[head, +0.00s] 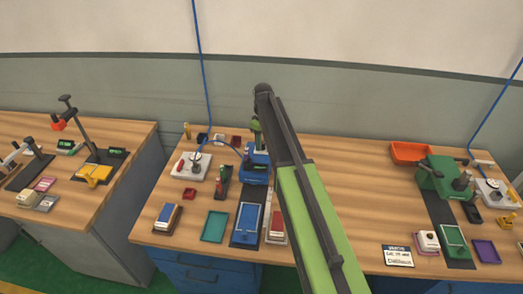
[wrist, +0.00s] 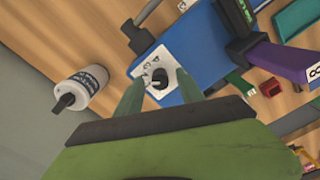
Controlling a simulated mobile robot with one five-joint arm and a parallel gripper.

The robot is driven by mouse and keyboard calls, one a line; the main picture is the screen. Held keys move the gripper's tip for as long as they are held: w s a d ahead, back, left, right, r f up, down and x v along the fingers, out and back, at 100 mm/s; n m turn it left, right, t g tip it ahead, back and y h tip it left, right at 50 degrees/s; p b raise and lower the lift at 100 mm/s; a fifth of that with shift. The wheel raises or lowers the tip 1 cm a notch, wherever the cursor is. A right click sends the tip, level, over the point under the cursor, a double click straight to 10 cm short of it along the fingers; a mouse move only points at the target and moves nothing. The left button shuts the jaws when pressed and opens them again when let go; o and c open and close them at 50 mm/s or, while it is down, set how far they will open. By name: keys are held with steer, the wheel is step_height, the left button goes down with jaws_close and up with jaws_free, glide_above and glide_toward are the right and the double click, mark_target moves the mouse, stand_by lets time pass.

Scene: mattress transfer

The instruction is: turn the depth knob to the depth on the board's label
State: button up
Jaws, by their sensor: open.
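The blue machine (head: 256,172) stands on the middle bench, and its blue body (wrist: 205,45) fills the upper middle of the wrist view. A dark round knob (wrist: 158,81) with a light pointer sits on a white marked dial plate (wrist: 150,68) on it. My gripper (wrist: 158,84) is open, its two green fingers either side of the knob in the picture; I cannot tell whether they touch it. In the head view my arm reaches over to the machine's back, and the fingertips are hidden. A blue board (head: 249,217) lies in front of the machine; its label is not readable.
A white bottle (wrist: 80,88) with a dark nozzle stands left of the dial in the wrist view. Nearby are a white-based device (head: 190,168), a teal tray (head: 214,227) and a printed card (head: 398,256).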

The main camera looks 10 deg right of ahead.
steer(key=shift+c, duration=0.4)
jaws_close()
steer(key=m, duration=0.3)
steer(key=shift+m, duration=2.3)
